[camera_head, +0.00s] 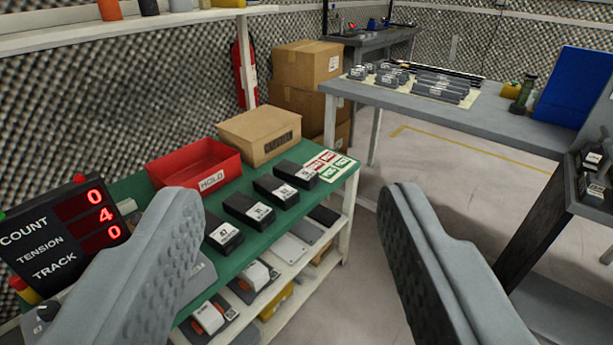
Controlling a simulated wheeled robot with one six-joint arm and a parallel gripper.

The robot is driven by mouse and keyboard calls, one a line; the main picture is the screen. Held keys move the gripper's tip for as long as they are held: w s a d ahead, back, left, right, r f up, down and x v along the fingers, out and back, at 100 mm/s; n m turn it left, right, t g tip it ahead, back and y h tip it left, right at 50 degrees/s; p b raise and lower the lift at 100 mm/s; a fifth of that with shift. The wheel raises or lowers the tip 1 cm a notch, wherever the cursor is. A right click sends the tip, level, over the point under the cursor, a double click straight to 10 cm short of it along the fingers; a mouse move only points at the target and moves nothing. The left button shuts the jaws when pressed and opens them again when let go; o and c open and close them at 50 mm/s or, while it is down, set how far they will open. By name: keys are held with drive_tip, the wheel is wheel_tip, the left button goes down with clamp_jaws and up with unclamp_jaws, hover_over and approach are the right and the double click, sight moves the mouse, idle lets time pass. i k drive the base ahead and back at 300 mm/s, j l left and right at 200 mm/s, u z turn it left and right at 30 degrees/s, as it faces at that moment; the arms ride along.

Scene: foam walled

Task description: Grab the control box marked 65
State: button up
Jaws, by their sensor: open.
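Several black control boxes with white labels stand in a slanting row on the green bench top (330,180). The row runs from a near box (225,237) through a second (248,210) and a third (276,190) to a far box (297,173). Their label numbers are too small to read, so I cannot tell which is marked 65. My gripper (292,197) is open and empty. Its two grey fingers frame the view, the left one in front of part of the bench, the right one over the floor.
A counter display (65,235) is at left. More labelled items lie on the grey table (480,118) and the dark right-hand stand (590,190). Floor between is clear.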

sight(305, 178)
drive_tip(key=i+l, duration=0.2)
drive_tip(key=i, duration=0.3)
drive_tip(key=i+l, duration=0.25)
drive_tip(key=i, duration=0.25)
drive_tip(key=i+l+z, duration=0.1)
drive_tip(key=i, duration=0.4)
drive_tip(key=l, duration=0.1)
